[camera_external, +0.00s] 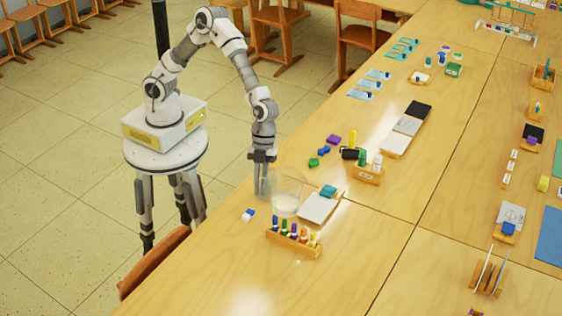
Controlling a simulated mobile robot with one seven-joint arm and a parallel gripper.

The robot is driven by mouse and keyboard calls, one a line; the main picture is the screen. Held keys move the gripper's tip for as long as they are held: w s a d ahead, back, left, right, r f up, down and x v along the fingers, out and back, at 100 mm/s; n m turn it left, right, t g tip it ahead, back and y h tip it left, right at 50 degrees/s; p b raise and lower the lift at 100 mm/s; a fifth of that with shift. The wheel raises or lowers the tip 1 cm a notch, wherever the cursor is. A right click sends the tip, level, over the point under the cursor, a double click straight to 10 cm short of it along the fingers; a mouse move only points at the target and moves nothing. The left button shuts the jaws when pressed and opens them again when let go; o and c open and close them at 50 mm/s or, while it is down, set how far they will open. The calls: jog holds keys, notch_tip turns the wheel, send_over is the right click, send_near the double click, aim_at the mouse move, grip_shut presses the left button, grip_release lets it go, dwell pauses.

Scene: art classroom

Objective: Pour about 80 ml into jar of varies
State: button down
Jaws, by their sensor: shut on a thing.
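A clear glass jar (288,187) stands at the table's near edge, with a whitish layer in its lower part. It looks upright. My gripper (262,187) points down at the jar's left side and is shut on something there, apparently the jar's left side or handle. The fingers and the grip are too small to make out well. I cannot tell whether the jar's base touches the table. No stream of liquid shows. I cannot make out a second vessel or any level marks.
A wooden rack of colored bottles (294,249) stands in front of the jar. A small blue-and-white block (248,215) lies left. A wooden caddy (367,175) stands behind. The table's front is clear.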

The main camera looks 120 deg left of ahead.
jog(key=s+a+m+g+p, duration=0.25)
jog(key=a+m+p, duration=0.5)
jog(key=a, duration=1.15)
jog(key=s+a+r+m+g+y+p, duration=0.25)
jog(key=s+a+m, duration=0.3)
jog(key=a, duration=0.45)
jog(key=s+a+r+m+g+y+p, duration=0.1)
jog(key=s+a+m+p, duration=0.2)
jog(key=s+a+m, duration=0.5)
jog(key=w+f, duration=0.1)
jog(key=f, duration=0.4)
jog(key=w+a+f+n, duration=0.1)
jog(key=f, duration=0.3)
jog(key=w+f+n, duration=0.1)
jog(key=f, duration=0.4)
jog(key=shift+a+f+h, duration=0.25)
jog(key=shift+a+f, duration=0.05)
jog(key=shift+a, duration=0.05)
